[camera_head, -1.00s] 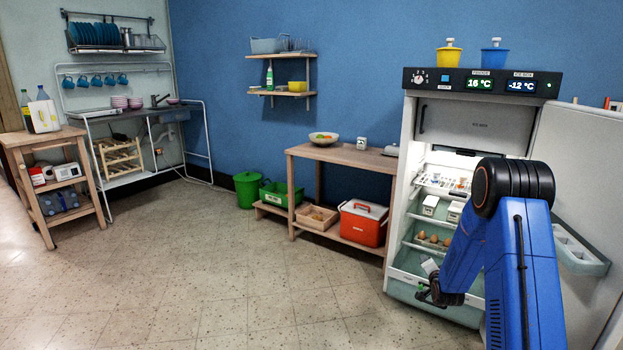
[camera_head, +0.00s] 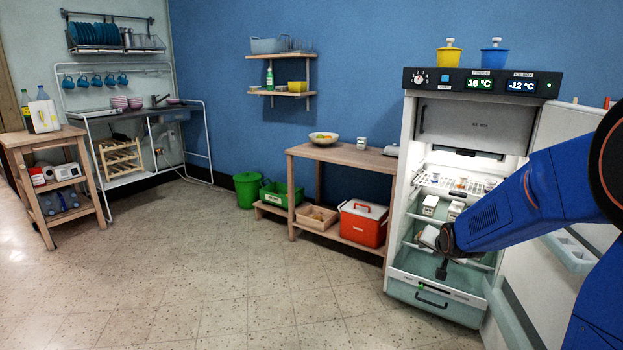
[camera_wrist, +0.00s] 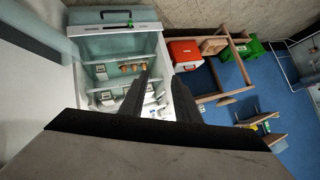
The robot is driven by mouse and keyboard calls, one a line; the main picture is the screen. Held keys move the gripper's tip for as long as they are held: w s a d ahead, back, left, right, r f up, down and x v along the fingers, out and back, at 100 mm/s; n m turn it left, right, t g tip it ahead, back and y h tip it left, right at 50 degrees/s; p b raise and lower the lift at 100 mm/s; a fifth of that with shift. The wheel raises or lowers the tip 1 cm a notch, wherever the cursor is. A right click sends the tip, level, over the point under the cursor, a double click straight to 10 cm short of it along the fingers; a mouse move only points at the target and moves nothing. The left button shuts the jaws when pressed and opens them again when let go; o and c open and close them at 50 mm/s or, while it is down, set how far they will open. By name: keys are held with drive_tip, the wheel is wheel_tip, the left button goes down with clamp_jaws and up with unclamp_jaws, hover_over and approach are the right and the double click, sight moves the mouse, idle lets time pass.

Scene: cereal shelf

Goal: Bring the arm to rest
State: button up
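My gripper (camera_head: 441,268) hangs in front of the lower part of the open fridge (camera_head: 396,225), small and dark at the end of my blue arm. In the wrist view my gripper (camera_wrist: 162,72) shows two dark fingers apart, with nothing held between them. Fridge shelves with small white boxes (camera_head: 430,204) stand beyond it. Eggs (camera_wrist: 133,67) on a shelf show in the wrist view; my arm covers part of that shelf in the head view.
The fridge door stands open at the right, behind my arm. A wooden table (camera_head: 340,155) with a red cooler (camera_head: 362,226) on its lower shelf stands left of the fridge. A green crate (camera_head: 281,195) stands farther left. The floor (camera_head: 200,270) at the front left is clear.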

drive_tip(key=s+a+r+n+g, duration=0.1)
drive_tip(key=s+a+n+g, duration=0.1)
drive_tip(key=s, duration=1.2)
drive_tip(key=s+a+r+n+g, duration=0.1)
drive_tip(key=s+a+r+n, duration=0.1)
drive_tip(key=s, duration=1.2)
drive_tip(key=s+a+r+n+g+y, duration=0.1)
drive_tip(key=s+a+r+n+g, duration=0.1)
drive_tip(key=s, duration=1.2)
drive_tip(key=shift+s+a+r+n+g, duration=0.25)
drive_tip(key=shift+a+n, duration=0.25)
drive_tip(key=shift+a, duration=0.65)
